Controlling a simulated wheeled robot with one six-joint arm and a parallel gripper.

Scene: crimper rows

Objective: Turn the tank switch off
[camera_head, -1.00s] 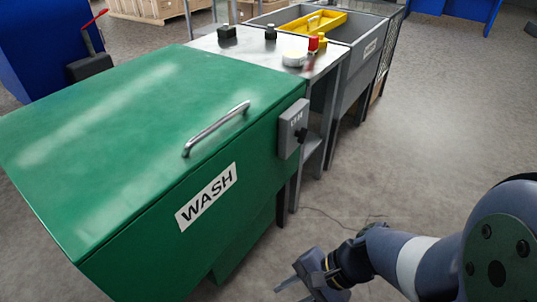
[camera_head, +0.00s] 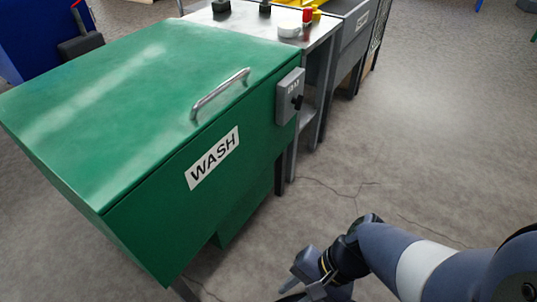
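The green wash tank (camera_head: 150,95) stands at the left with its lid down and a metal handle (camera_head: 220,93) on top. The tank switch is a grey box (camera_head: 289,93) on the tank's right end, with a black knob (camera_head: 297,102) on its face. The marking above the knob is too small to read. My gripper (camera_head: 296,282) is low at the bottom of the view, over the floor, well apart from the switch. Its fingers are partly cut off by the frame edge, and I cannot tell if they are open.
A metal table (camera_head: 262,27) beyond the tank holds a white roll (camera_head: 289,28), a red-topped item (camera_head: 307,17) and small black blocks. A grey bin (camera_head: 352,35) stands behind it. The floor (camera_head: 430,130) to the right is clear. A blue thing (camera_head: 30,40) is at upper left.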

